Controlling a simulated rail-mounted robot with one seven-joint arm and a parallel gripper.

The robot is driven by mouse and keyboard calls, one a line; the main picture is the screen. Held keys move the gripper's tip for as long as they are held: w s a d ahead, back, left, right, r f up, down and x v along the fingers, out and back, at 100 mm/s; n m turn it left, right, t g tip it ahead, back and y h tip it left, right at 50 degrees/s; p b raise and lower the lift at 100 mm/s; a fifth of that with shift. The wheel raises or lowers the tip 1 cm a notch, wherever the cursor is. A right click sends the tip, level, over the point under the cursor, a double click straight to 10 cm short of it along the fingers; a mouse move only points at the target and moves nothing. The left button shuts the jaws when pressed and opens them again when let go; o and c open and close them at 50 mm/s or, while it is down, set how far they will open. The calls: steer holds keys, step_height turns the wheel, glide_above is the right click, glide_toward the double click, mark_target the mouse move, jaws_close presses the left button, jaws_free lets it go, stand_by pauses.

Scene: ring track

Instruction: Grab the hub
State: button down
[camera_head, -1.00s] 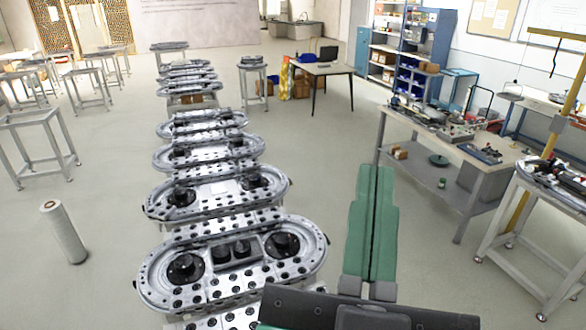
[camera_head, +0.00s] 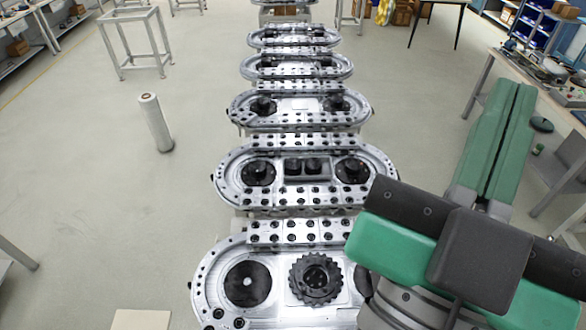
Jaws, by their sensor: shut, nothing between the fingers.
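My gripper (camera_head: 510,95) is at the right of the head view, its two long green fingers side by side and shut with nothing between them. It points away toward the back. A black toothed, hub-like part (camera_head: 315,279) lies on the nearest oval metal ring track (camera_head: 215,265), at the bottom middle. A flat black disc (camera_head: 248,284) is left of it. The track's right end is hidden behind my wrist. The second track carries round black hub-like parts at its left (camera_head: 258,172) and right (camera_head: 353,170) ends. I cannot tell which part is the hub.
More oval tracks (camera_head: 297,66) recede in a row. A white roll (camera_head: 155,123) stands on the floor to the left. A metal frame stand (camera_head: 135,45) is behind it. A cluttered workbench (camera_head: 510,72) is on the right. The left floor is mostly clear.

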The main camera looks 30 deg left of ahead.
stand_by(0.3)
steer(key=c, duration=0.5)
jaws_free()
